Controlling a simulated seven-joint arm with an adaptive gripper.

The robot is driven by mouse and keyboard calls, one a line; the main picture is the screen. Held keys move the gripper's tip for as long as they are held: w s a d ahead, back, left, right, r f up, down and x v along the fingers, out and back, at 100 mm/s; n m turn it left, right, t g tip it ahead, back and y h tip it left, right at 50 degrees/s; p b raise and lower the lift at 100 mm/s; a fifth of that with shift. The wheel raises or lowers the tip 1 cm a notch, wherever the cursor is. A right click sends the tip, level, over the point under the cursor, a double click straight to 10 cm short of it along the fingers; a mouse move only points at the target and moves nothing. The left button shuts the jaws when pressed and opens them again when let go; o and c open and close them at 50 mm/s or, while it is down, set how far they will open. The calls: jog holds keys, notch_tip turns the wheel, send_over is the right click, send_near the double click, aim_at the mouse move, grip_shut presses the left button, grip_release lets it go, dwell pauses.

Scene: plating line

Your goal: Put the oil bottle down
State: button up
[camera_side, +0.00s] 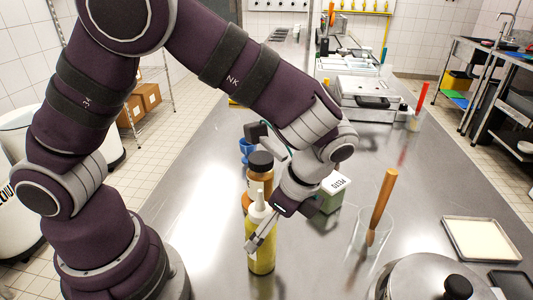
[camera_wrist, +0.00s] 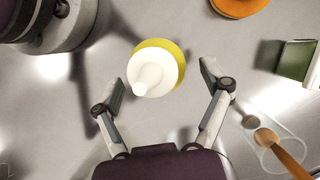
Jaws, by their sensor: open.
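The oil bottle (camera_side: 262,251) stands upright on the steel counter in the side view, yellow with a white nozzle top. In the wrist view I look down on its white cap and yellow shoulder (camera_wrist: 173,48). My gripper (camera_side: 263,232) is low at the bottle, with one finger across its front in the side view. In the wrist view my gripper (camera_wrist: 161,80) has its fingers spread either side of the bottle, with gaps visible on both sides. The bottle's base is hidden from above.
A dark-capped amber bottle (camera_side: 260,176) stands close behind the oil bottle. A green box (camera_side: 333,198) and a glass (camera_side: 360,243) holding a wooden-handled tool are to the right. A lidded pot (camera_side: 415,283) and a tray (camera_side: 450,232) are further right. The counter's left side is clear.

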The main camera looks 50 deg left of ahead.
jog(key=v, duration=0.8)
jog(key=s+a+r+n+t+h, duration=0.2)
jog(key=a+n+t, duration=0.1)
jog(key=a+n, duration=0.2)
jog(key=s+a+r+n+t+h, duration=0.2)
jog(key=s+a+n+t, duration=0.1)
jog(key=n, duration=0.5)
jog(key=shift+a+r+n+t, duration=0.35)
jog(key=shift+a+t, duration=0.35)
jog(key=shift+a, duration=0.55)
